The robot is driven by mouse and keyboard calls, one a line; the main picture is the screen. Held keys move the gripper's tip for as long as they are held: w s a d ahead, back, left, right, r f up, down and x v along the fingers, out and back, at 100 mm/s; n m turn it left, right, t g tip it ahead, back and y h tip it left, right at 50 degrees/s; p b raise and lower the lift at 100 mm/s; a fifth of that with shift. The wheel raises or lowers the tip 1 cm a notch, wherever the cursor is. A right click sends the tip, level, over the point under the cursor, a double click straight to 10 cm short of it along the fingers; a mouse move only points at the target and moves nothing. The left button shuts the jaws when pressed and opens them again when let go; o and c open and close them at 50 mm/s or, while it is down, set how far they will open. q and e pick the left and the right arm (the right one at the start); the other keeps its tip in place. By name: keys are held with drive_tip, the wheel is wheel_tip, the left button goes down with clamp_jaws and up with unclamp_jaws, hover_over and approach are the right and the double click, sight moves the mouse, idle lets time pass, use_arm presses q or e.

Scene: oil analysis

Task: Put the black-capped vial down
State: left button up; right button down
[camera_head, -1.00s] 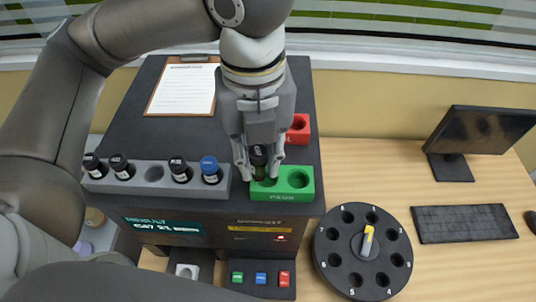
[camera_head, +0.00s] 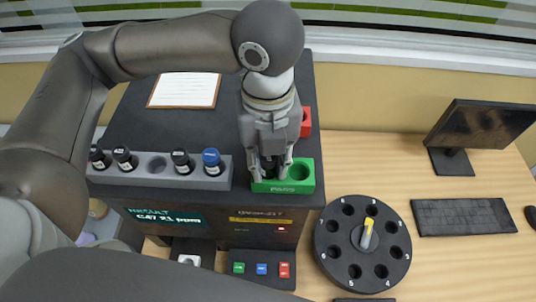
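My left gripper (camera_head: 271,174) points down over the left hole of the green block (camera_head: 287,189), which is marked PASS. The black-capped vial (camera_head: 269,168) is between its fingertips, low at that left hole, and looks upright. The fingers hide most of the vial, and they appear closed around it. I cannot tell whether it rests on the bottom of the hole. The right hole of the green block is empty. My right gripper is not in view.
A grey rack (camera_head: 140,178) left of the gripper holds several black-capped vials, a blue-capped vial (camera_head: 212,161) and an empty hole. A red block (camera_head: 306,122) stands behind the green one. A clipboard (camera_head: 184,90), a round black carousel (camera_head: 337,261), a keyboard (camera_head: 463,217) and a monitor (camera_head: 480,130) stand around.

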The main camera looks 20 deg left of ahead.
use_arm(q)
drive_tip(key=o, duration=0.3)
drive_tip(key=shift+r, duration=0.1)
wheel_tip(320, 180, up, 12)
drive_tip(key=shift+r+b, duration=0.15)
drive_tip(key=shift+b, duration=0.2)
idle(0.6)
